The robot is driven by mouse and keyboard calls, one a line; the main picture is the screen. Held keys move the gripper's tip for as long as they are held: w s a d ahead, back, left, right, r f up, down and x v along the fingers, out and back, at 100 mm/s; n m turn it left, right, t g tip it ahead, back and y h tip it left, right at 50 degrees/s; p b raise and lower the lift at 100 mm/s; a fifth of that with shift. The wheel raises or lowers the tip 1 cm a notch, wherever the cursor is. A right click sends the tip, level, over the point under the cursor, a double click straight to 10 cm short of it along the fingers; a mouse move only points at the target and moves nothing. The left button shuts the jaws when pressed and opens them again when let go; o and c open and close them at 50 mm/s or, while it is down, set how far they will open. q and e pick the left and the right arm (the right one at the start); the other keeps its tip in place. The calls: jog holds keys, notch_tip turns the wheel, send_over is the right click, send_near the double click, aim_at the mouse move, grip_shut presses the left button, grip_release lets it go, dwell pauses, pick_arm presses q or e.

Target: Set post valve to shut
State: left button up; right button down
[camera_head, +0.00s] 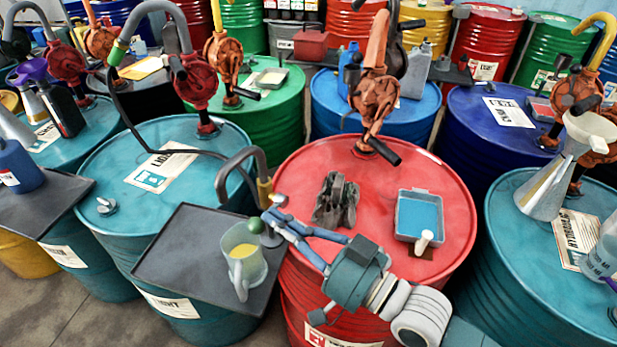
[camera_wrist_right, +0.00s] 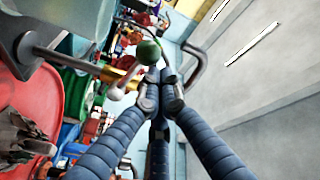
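The post valve (camera_head: 265,190) is a brass-coloured fitting at the end of a curved grey pipe (camera_head: 240,158), above the dark tray and beside the red drum. A green ball (camera_head: 256,226) shows just below it; in the right wrist view the green ball (camera_wrist_right: 148,52) is close to a pale lever (camera_wrist_right: 124,84). My right gripper (camera_head: 270,213) reaches in from the lower right, its blue fingers converging beside the ball. In the wrist view the fingertips (camera_wrist_right: 160,84) are together, just below the ball, with nothing visibly held. Whether they touch the ball or lever is unclear. My left gripper is out of view.
A clear jug (camera_head: 243,262) with yellow liquid stands on the dark tray (camera_head: 180,265) below the valve. A dark rag (camera_head: 336,203) and a blue-filled tray (camera_head: 419,216) lie on the red drum (camera_head: 450,205). Several drums with hand pumps crowd behind.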

jog(key=shift+s+a+f+n+b, duration=0.1)
jog(key=shift+s+f+n+b, duration=0.1)
jog(key=shift+f+n, duration=0.25)
jog(key=shift+s+a+f+n+b, duration=0.15)
jog(key=shift+f+n, duration=0.1)
jog(key=shift+n, duration=0.4)
jog(key=shift+w, duration=0.1)
